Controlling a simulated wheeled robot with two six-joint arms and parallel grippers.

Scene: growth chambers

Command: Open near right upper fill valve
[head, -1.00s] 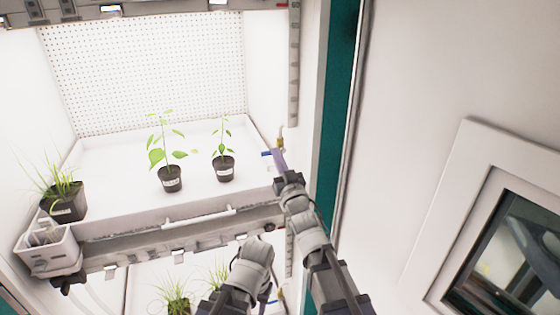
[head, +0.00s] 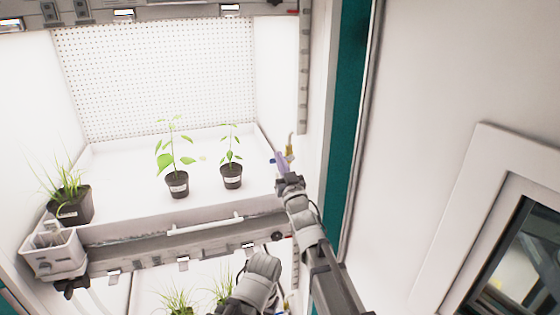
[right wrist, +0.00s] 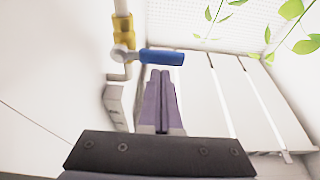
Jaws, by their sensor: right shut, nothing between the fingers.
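The fill valve (right wrist: 122,52) has a yellow brass body on an upright pale pipe in the right wrist view. Its blue lever (right wrist: 161,57) points sideways to the right, across the pipe. In the head view the brass part (head: 289,147) shows at the right wall above the upper shelf, with a bit of blue lever (head: 272,160) beside the fingers. My right gripper (head: 280,160) has purple fingers. They are shut and empty, and their tips (right wrist: 160,73) sit just below the lever in the right wrist view. Whether they touch it I cannot tell.
Two potted seedlings (head: 177,186) (head: 231,176) and a grass pot (head: 71,205) stand on the upper shelf tray. A white caddy (head: 53,253) hangs at its left front corner. The chamber's right wall and teal door edge (head: 347,130) are close to my right arm.

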